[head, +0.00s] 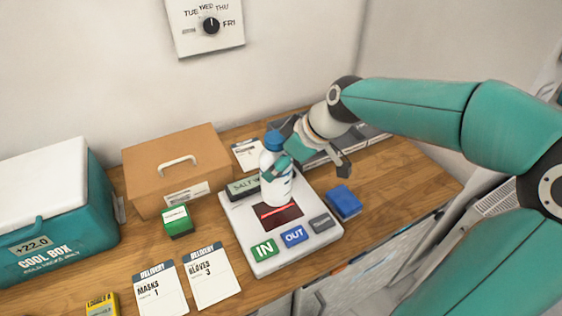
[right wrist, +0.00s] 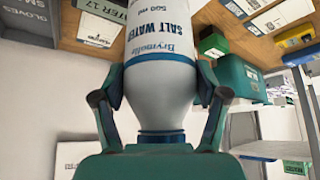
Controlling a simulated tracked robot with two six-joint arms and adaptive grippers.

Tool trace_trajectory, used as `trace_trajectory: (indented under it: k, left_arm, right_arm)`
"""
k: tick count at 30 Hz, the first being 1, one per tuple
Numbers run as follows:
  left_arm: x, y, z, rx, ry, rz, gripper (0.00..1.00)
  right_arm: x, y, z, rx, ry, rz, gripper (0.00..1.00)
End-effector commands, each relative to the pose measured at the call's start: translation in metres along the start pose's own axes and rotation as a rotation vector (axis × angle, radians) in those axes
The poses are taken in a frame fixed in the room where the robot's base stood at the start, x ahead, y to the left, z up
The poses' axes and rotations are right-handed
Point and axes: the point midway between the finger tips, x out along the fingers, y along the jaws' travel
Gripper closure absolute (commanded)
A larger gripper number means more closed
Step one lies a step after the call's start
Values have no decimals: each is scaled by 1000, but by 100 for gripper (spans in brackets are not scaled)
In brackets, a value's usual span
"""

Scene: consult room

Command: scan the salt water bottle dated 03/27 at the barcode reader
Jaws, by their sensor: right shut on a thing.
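My right gripper (head: 286,158) is shut around the white salt water bottle (head: 276,186) with a blue cap. The bottle is roughly upright over the barcode reader (head: 238,226). Its base is at the back edge of the reader's dark window (head: 283,217), where a red line shows. I cannot tell whether it touches. In the right wrist view the fingers (right wrist: 160,105) grip both sides of the bottle (right wrist: 165,60), whose label reads "SALT WATER". No date is legible. The reader's display (head: 243,187), partly hidden by the bottle, begins "SALT W". My left gripper is not in view.
Beside the reader are a blue box (head: 344,201) and a green box (head: 177,221). A cardboard box (head: 175,160) and a cool box (head: 50,215) stand left. Delivery sheets (head: 160,290) and a yellow logger (head: 102,304) lie in front. A day dial (head: 210,26) hangs on the wall.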

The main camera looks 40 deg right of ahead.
Motion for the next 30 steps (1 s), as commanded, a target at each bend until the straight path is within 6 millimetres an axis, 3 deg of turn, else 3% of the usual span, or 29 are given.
trace_trajectory:
  k: [1, 15, 30]
  left_arm:
    - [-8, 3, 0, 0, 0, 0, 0]
    - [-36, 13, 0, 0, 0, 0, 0]
    - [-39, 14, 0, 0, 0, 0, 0]
  right_arm:
    - [-10, 0, -7, -1, 4, 3, 90]
    - [-54, 0, -35, -3, 5, 2, 90]
    - [-61, 0, -40, -1, 3, 2, 90]
